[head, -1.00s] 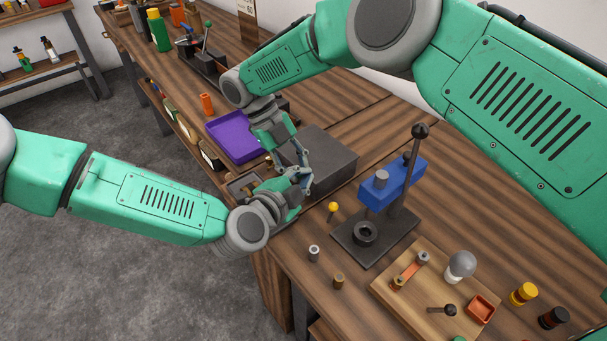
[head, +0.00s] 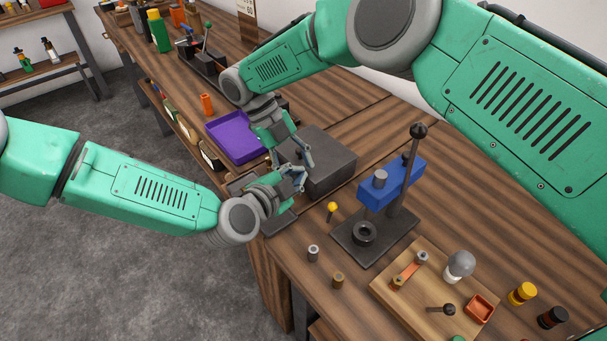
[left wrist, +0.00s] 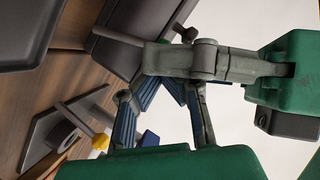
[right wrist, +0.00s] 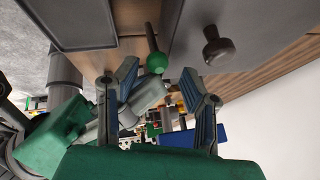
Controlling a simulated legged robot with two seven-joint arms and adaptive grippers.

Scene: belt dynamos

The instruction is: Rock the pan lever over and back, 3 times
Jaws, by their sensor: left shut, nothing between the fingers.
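A thin dark lever with a green ball knob (right wrist: 156,62) shows in the right wrist view; I take it for the pan lever. The ball appears between the fingers of my right gripper (right wrist: 163,100), which is open. Whether the fingers touch it is unclear. The lever's rod (left wrist: 116,37) seems to show in the left wrist view, its end hidden behind a grey finger. In the head view, the grippers overlap by the dark grey box (head: 325,165) and hide the lever. My left gripper (head: 299,182) is shut and empty, just in front of my right gripper (head: 304,157).
A purple tray (head: 235,149) lies beyond the grippers. A press with a blue head (head: 392,186) and a tall lever stands to the right. A yellow-topped pin (head: 332,208) and small cylinders stand nearby. A wooden board (head: 415,312) with parts lies in front.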

